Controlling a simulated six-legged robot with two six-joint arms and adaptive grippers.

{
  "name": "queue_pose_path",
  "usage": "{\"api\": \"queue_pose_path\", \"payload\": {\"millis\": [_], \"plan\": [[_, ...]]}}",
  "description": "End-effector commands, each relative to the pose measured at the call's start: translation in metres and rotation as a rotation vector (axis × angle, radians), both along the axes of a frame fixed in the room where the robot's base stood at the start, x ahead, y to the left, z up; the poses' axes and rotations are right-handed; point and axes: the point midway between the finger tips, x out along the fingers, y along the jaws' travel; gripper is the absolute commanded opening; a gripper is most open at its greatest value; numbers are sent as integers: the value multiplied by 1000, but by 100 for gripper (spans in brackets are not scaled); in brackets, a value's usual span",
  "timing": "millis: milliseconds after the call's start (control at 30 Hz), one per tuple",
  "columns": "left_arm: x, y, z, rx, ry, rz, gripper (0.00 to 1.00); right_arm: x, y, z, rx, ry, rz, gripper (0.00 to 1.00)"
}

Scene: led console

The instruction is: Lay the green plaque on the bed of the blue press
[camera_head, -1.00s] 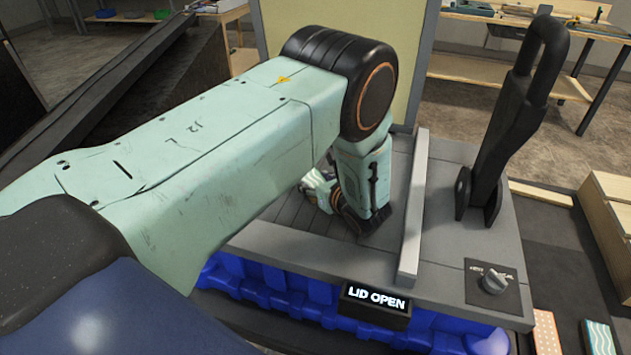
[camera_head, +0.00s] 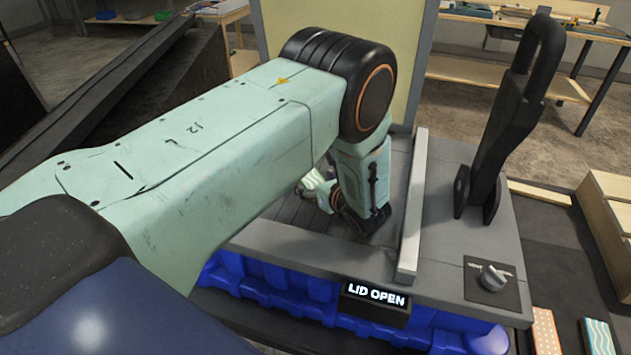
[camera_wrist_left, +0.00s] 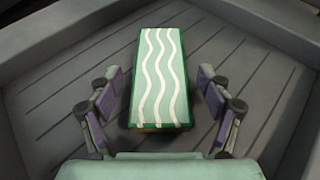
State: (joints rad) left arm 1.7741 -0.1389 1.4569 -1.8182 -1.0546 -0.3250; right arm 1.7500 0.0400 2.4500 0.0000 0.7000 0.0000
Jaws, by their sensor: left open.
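The green plaque (camera_wrist_left: 160,75) has a dark green rim and white wavy lines. In the left wrist view it lies flat on the grey grooved bed (camera_wrist_left: 60,95) of the press. My left gripper (camera_wrist_left: 158,84) is open, with one finger on each side of the plaque's near half and a gap on both sides. The press has a blue base (camera_head: 290,283) and a lit "LID OPEN" display (camera_head: 375,298). My right gripper is not in view.
A black upright handle (camera_head: 500,130) and a knob panel (camera_head: 491,284) are on the press's right side. A grey rail (camera_head: 412,210) borders the bed. An orange plaque (camera_head: 546,332) and a teal wavy plaque (camera_head: 597,338) lie at lower right. A raised pale panel (camera_head: 412,60) stands behind.

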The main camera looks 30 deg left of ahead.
Motion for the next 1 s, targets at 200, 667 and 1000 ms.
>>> {"api": "queue_pose_path", "payload": {"millis": [200,667,1000], "plan": [[-6,-13,11,1,2,-3,79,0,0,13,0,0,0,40],[-46,-78,44,0,1,0,79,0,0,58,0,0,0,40],[-55,-94,49,0,0,0,79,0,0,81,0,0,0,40]]}}
